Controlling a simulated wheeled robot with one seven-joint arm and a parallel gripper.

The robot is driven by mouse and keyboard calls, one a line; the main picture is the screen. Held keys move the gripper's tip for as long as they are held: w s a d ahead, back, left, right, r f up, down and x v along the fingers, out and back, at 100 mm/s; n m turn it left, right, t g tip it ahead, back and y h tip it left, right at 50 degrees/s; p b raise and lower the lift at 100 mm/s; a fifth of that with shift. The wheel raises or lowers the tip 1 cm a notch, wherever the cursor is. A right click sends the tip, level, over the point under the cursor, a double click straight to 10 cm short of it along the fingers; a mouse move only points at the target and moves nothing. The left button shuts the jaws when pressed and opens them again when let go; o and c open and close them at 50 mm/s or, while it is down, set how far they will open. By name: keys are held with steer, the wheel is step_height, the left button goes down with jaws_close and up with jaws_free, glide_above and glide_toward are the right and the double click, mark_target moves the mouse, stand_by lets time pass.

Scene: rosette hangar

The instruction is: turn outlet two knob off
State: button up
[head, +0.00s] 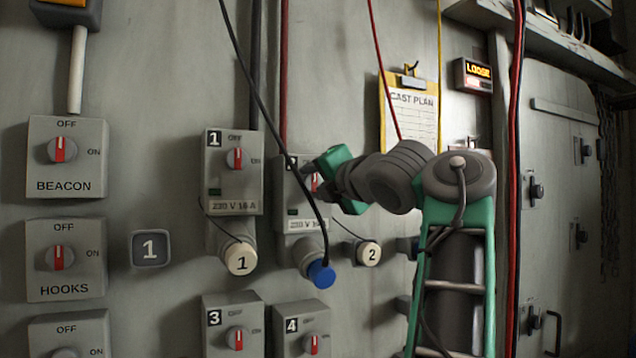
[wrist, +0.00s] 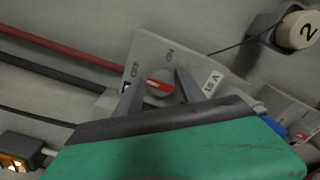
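The outlet two box (head: 306,226) is on the wall, partly hidden by my gripper in the head view. Its knob (head: 314,182), with a red bar, shows only in part there. In the wrist view the round knob (wrist: 160,88) sits between my fingers, its red bar roughly along the box's length; OFF and ON marks are beside it. I cannot tell firmly which mark it points to. My gripper (wrist: 160,82) is open, with one finger on each side of the knob; contact is unclear. It also shows in the head view (head: 322,184).
A blue plug (head: 321,274) with a black cable hangs below outlet two; the cable crosses the box front. Outlet one (head: 232,190) is close on the left, outlets three (head: 216,340) and four (head: 292,345) below. A cap marked 2 (head: 369,254) hangs right.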

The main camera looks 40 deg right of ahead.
steer(key=shift+o, duration=1)
steer(key=v, duration=0.7)
steer(key=shift+s+a+b, duration=0.2)
steer(key=shift+s+b, duration=0.15)
steer(key=shift+s, duration=0.05)
steer(key=shift+r, duration=0.1)
